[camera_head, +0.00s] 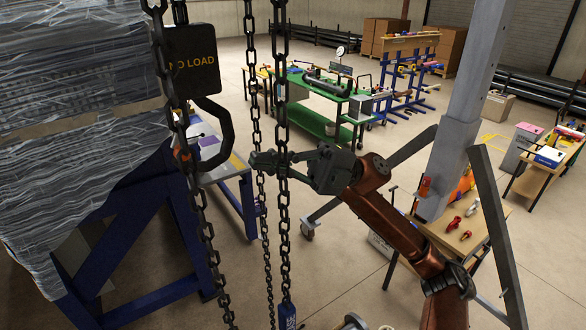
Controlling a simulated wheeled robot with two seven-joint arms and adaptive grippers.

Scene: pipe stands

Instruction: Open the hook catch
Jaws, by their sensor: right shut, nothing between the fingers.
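A dark hook (222,130) hangs below a black block (192,60) marked "NO LOAD" at the upper left. Its curve opens to the left, and a hanging chain (162,62) crosses its left side. The hook catch cannot be made out clearly; a small reddish patch shows by the hook's tip behind the chain. My right gripper (256,162) is shut and empty, pointing left, a little right of and below the hook, apart from it in the picture. Another chain (282,205) crosses its fingers; contact cannot be told. My left gripper is not in view.
Wrapped grey stock (75,110) on a blue frame (150,215) fills the left. Chains hang through the middle, with a blue tag (288,315) low on one. A grey post (465,110) stands right. A green workbench (320,90) is behind; open floor lies between.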

